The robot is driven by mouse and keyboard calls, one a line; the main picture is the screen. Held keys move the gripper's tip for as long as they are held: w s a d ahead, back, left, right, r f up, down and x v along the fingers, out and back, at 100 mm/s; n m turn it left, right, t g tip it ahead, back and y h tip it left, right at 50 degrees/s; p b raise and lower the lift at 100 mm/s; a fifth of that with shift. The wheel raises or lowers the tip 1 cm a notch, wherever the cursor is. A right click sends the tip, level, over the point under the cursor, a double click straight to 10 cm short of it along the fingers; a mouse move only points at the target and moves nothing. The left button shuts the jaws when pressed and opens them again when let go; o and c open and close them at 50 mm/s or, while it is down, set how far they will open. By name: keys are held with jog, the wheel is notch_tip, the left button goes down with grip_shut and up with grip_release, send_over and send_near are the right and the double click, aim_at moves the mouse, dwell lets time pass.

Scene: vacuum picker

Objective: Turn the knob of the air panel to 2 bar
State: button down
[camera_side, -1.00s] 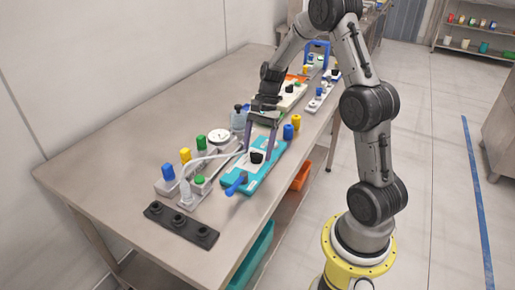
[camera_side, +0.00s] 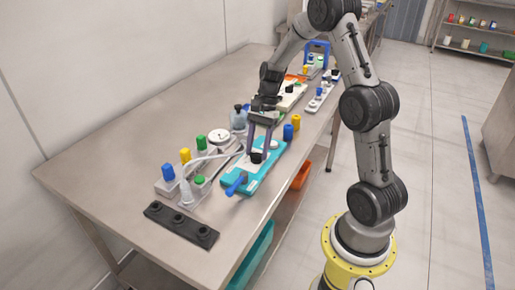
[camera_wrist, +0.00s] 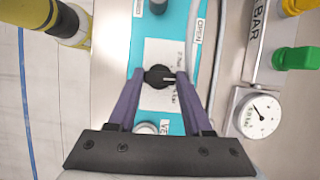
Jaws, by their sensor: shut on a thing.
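The teal air panel (camera_side: 236,189) lies on the bench and also shows in the wrist view (camera_wrist: 174,28). Its black knob (camera_wrist: 158,78) sits on a white label plate (camera_wrist: 156,48), with a white pointer line towards the picture's right. The small print beside it is too blurred to read. My gripper (camera_wrist: 159,75) points down over the panel, its two purple fingers shut on opposite sides of the knob. The knob also shows below the fingertips in the side view (camera_side: 257,157). A white round gauge (camera_wrist: 258,113) stands beside the panel, its needle pointing up-left.
Blue and yellow bottles (camera_side: 289,131) stand close right of the panel. A black strip (camera_side: 181,224) lies in front; the bench's left side is clear.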

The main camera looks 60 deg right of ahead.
jog(key=n, duration=0.2)
jog(key=n+g, duration=0.1)
jog(key=n, duration=0.1)
jog(key=shift+w+g+h, duration=0.15)
jog(key=shift+g+h, duration=0.15)
jog(key=shift+w+a+n+g+h, duration=0.1)
jog(key=shift+n+g+h, duration=0.2)
jog(key=shift+n, duration=0.85)
jog(key=shift+n+g+h, duration=0.1)
jog(key=shift+n+g, duration=0.3)
jog(key=shift+n, duration=0.75)
jog(key=shift+c, duration=1.6)
grip_release()
jog(key=v, duration=1.4)
jog(key=shift+w+a+f, duration=0.1)
jog(key=shift+a, duration=0.05)
